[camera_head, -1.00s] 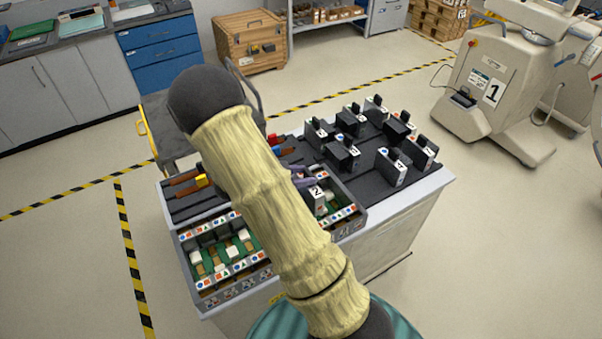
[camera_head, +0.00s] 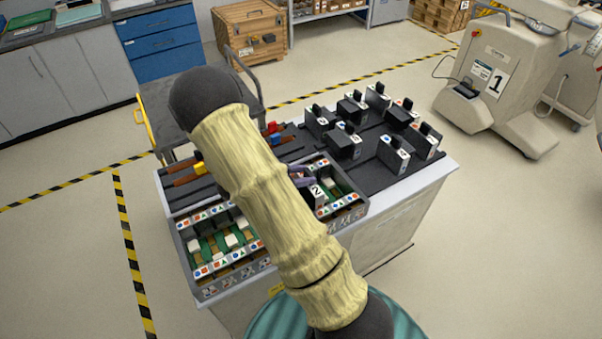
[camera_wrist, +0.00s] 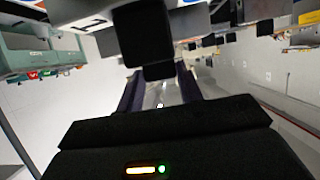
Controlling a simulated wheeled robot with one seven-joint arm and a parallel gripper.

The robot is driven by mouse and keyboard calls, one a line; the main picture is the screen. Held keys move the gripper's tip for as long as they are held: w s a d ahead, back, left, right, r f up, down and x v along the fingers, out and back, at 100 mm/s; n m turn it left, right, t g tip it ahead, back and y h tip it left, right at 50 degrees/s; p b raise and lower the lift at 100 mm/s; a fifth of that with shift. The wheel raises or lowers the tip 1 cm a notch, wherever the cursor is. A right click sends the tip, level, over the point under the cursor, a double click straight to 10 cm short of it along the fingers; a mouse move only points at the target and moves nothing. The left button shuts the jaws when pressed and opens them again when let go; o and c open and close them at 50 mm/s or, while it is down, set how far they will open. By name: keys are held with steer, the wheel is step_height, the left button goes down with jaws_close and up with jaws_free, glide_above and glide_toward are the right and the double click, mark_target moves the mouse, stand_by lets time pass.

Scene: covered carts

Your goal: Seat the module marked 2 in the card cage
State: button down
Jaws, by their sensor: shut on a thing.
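The module marked 2 (camera_head: 318,196) is a dark block with a white labelled face. In the head view it stands upright at the right part of the card cage (camera_head: 205,287). My gripper (camera_head: 300,181) is shut on it, with purple-grey fingers showing just left of the module. In the wrist view the dark grip (camera_wrist: 153,50) of the module is between the fingers (camera_wrist: 160,92). The cage has green boards and rows of coloured symbols along its rails. My arm covers the middle of the cage, and I cannot tell how deep the module sits.
Several other modules (camera_head: 393,153) stand on the dark right part of the cart top (camera_head: 430,172). Tools with red, blue and yellow parts lie on the left (camera_head: 185,179). A trolley (camera_head: 165,118) stands behind the cart. A machine marked 1 (camera_head: 495,82) stands at the right.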

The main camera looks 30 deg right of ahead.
steer(key=shift+f+b, duration=0.4)
steer(key=shift+f, duration=0.6)
steer(key=c, duration=0.9)
jaws_free()
steer(key=shift+o, duration=0.2)
steer(key=b+v, duration=0.1)
steer(key=v, duration=1.6)
steer(key=shift+a+b, duration=0.25)
steer(key=shift+b, duration=0.1)
